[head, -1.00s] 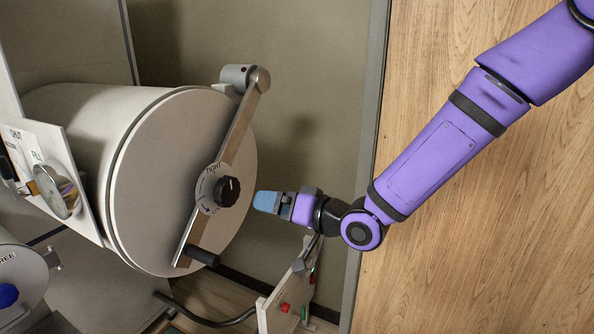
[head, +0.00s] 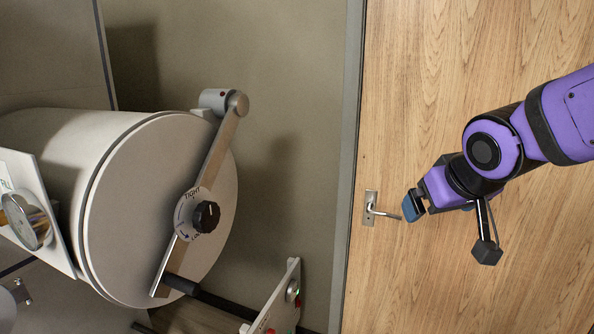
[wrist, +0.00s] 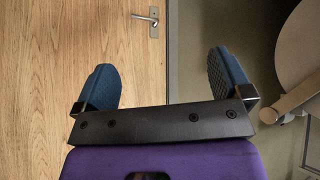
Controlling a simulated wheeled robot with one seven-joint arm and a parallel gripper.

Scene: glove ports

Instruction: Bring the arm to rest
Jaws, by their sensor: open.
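My gripper (head: 411,206) is at the right of the head view, at the end of my purple arm, in front of the wooden door. Its blue fingers overlap the tip of the door handle in the picture; I cannot tell the gap in depth. In the wrist view my gripper (wrist: 165,85) shows two blue fingers spread wide apart with nothing between them. Beyond them are the door and the grey wall.
A round white port cover (head: 150,220) with a clamp bar (head: 215,150) and black knob (head: 206,217) is at the left. A small panel (head: 278,300) stands below. The wooden door (head: 420,80) has a metal handle (head: 372,210). Bare wall (head: 290,120) lies between.

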